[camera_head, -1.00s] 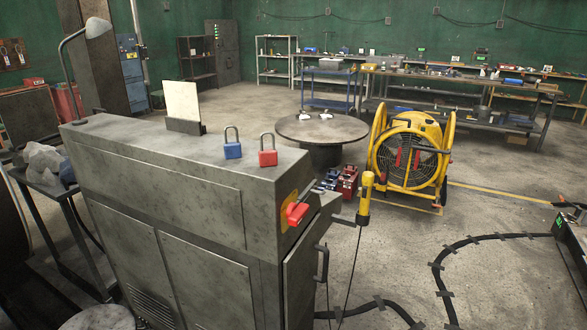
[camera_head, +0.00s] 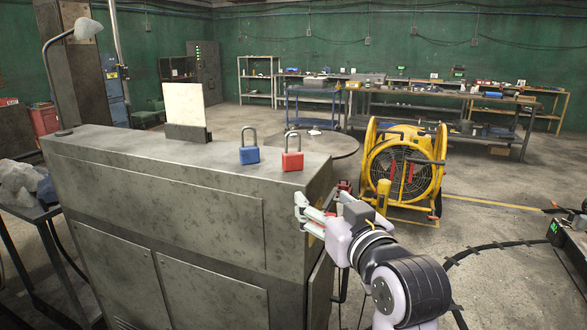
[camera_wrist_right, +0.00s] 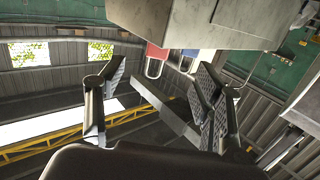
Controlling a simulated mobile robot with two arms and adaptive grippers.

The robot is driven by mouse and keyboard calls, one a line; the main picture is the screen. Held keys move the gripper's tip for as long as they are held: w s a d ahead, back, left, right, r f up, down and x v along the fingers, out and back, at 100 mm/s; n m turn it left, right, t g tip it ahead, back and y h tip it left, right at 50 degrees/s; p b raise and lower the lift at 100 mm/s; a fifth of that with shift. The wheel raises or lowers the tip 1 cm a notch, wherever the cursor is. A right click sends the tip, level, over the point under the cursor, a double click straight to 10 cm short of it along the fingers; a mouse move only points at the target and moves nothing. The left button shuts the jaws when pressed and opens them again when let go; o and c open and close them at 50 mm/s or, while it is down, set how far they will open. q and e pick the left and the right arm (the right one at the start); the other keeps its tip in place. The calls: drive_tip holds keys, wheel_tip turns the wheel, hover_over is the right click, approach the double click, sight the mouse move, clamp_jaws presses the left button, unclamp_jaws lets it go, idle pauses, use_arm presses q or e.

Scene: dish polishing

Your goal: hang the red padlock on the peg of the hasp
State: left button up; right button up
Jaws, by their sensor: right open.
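The red padlock (camera_head: 292,160) stands upright on top of the grey metal cabinet, near its right end, shackle up. It also shows in the wrist view (camera_wrist_right: 156,54), beyond the fingers. My right gripper (camera_head: 304,212) is open and empty at the cabinet's right end, lower than the padlock and apart from it. In the wrist view its two fingers (camera_wrist_right: 160,78) are spread. The hasp and its peg cannot be made out; my gripper and arm cover much of the cabinet's end face. My left gripper is not in view.
A blue padlock (camera_head: 249,155) stands just left of the red one. A white panel in a dark holder (camera_head: 187,132) stands farther left on the cabinet (camera_head: 130,160). A round table (camera_head: 335,146) and a yellow fan (camera_head: 403,170) are behind. The cabinet's front top is clear.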

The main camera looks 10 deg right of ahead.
wheel_tip(320, 180, up, 3)
drive_tip(key=p, duration=0.2)
approach(294, 153)
drive_tip(key=shift+t, duration=0.4)
drive_tip(key=w, duration=0.4)
drive_tip(key=shift+w+a+f, duration=0.2)
drive_tip(key=shift+a+f, duration=0.15)
drive_tip(key=shift+f, duration=0.05)
drive_tip(key=shift+w, duration=0.5)
drive_tip(key=shift+w+p, duration=0.35)
drive_tip(key=w, duration=0.1)
drive_tip(key=w+p, duration=0.1)
drive_tip(key=w, duration=0.1)
drive_tip(key=shift+w+a+r, duration=0.15)
drive_tip(key=shift+w+a, duration=0.05)
drive_tip(key=shift+w, duration=0.5)
drive_tip(key=shift+s, duration=0.1)
drive_tip(key=shift+c, duration=0.6)
